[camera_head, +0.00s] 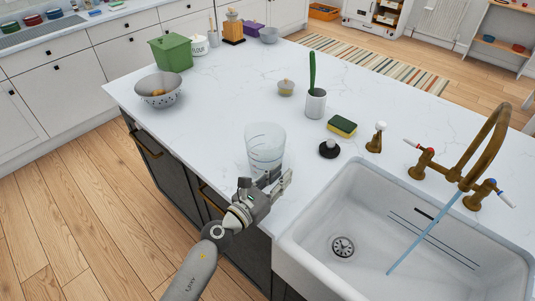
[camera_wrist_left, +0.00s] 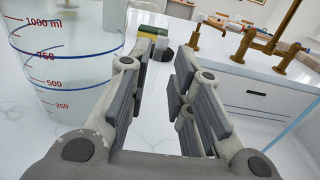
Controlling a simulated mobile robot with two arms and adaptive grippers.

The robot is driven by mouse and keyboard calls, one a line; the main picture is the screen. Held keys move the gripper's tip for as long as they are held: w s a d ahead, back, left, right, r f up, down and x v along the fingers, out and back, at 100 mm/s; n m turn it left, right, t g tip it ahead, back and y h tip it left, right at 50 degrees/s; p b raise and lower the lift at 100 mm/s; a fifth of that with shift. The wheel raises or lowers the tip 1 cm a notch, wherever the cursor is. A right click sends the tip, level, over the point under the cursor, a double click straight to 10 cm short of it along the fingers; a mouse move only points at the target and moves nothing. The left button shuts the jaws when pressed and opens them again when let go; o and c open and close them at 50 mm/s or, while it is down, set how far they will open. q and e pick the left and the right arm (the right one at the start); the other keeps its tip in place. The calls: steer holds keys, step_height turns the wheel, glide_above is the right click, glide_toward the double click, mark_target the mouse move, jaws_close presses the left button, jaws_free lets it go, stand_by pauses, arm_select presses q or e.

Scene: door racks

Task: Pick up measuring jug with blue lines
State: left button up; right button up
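The measuring jug (camera_head: 265,146) is clear and stands upright on the white island counter, near its front edge and left of the sink. In the left wrist view the jug (camera_wrist_left: 62,60) shows at the left, with blue lines and red numbers on its side. My left gripper (camera_head: 281,181) is just in front of the jug and to its right in the head view. In the left wrist view its two fingers (camera_wrist_left: 165,85) are apart with nothing between them, and the jug is outside them, to the left. My right gripper is not in view.
The white sink (camera_head: 343,220) with a brass tap (camera_head: 480,150) and running water is at the right. A colander (camera_head: 158,91) is at the left.

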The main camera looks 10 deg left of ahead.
mark_target(292, 166)
arm_select(q)
steer(key=shift+f+x, duration=0.2)
steer(key=shift+x, duration=2.85)
steer(key=shift+a, duration=0.15)
steer(key=shift+c, duration=0.4)
jaws_close()
